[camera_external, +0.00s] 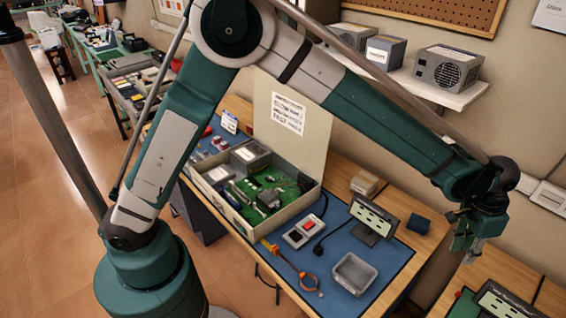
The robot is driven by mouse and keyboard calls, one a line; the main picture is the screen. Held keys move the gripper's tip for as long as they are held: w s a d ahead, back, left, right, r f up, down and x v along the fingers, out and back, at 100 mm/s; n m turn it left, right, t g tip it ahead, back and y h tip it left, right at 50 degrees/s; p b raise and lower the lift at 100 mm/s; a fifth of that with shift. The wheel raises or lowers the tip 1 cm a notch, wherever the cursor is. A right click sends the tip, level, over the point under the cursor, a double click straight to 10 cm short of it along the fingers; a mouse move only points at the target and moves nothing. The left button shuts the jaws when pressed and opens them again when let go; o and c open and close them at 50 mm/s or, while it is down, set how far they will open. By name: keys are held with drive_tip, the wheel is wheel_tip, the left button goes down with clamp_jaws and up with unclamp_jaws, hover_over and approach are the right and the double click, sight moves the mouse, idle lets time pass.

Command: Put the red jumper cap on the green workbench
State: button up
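My gripper (466,252) hangs at the right, above the gap between the blue-matted table and the table at the lower right. Its fingers are small and seen from the side, so I cannot tell if they are open, and I see nothing clearly held. A tiny red spot (458,294) shows on the lower right table; I cannot tell if it is the red jumper cap. A red item (207,131) also lies at the far left of the blue mat. A bench with green framing (110,98) stands at the back left, loaded with parts; it may be the green workbench.
An open case (238,221) with a green circuit board stands on the blue mat (335,232). A wall shelf (440,92) holds boxed units.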

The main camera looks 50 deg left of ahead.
drive_tip(key=s+a+r+n+t, duration=0.15)
drive_tip(key=a+r, duration=0.45)
drive_tip(key=a, duration=0.6)
drive_tip(key=s+a+r+n, duration=0.1)
drive_tip(key=s+a+r, duration=0.1)
drive_tip(key=a+r, duration=0.8)
drive_tip(key=s+a+r+n+t, duration=0.1)
drive_tip(key=s+a+r+n, duration=0.15)
drive_tip(key=a, duration=1.25)
drive_tip(key=s+a+f+n+t, duration=0.1)
drive_tip(key=s+a, duration=1)
drive_tip(key=a, duration=0.2)
drive_tip(key=s+a+f+n+t+y, duration=0.1)
drive_tip(key=s+a+n+t, duration=0.1)
drive_tip(key=s+a, duration=0.8)
drive_tip(key=a, duration=0.3)
drive_tip(key=shift+s+a+f+n, duration=0.2)
drive_tip(key=shift+s+f+n, duration=0.1)
drive_tip(key=shift+s, duration=0.05)
